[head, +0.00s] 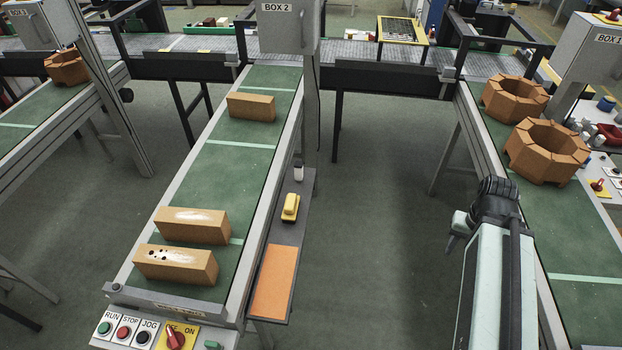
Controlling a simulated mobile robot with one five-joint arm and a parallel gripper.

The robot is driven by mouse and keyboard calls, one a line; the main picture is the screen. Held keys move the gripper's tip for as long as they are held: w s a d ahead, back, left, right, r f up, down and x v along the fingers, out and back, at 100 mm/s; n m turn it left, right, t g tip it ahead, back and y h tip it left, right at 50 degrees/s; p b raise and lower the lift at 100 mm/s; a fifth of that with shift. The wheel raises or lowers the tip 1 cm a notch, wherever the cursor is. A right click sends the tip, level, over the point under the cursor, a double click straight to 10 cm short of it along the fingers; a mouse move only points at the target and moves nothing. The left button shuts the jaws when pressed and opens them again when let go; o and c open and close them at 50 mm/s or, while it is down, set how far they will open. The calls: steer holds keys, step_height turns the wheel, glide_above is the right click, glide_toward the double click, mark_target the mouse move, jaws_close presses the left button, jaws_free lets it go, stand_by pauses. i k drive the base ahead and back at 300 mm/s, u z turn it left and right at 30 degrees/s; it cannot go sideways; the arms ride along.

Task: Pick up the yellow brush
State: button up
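The yellow brush (290,208) is a small yellow block-shaped thing with a dark lower edge. It lies on the narrow grey side shelf (287,236) along the right side of the middle conveyor. My arm rises at the lower right, and my gripper (455,236) shows only as a small pale and dark part left of the arm's bend. It is well to the right of the brush and apart from it. Its fingers are too small and partly hidden to tell whether they are open.
An orange pad (274,282) and a small dark, white-topped bottle (298,170) share the shelf. Bricks (192,226) lie on the middle conveyor (225,180). Ring-shaped brick pieces (547,152) sit on the right conveyor. A grey post stands behind the shelf. Open floor (385,240) lies between the conveyors.

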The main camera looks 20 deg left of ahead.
mark_target(290, 213)
steer(key=u, duration=0.05)
steer(key=i, duration=0.8)
steer(key=u, duration=3.95)
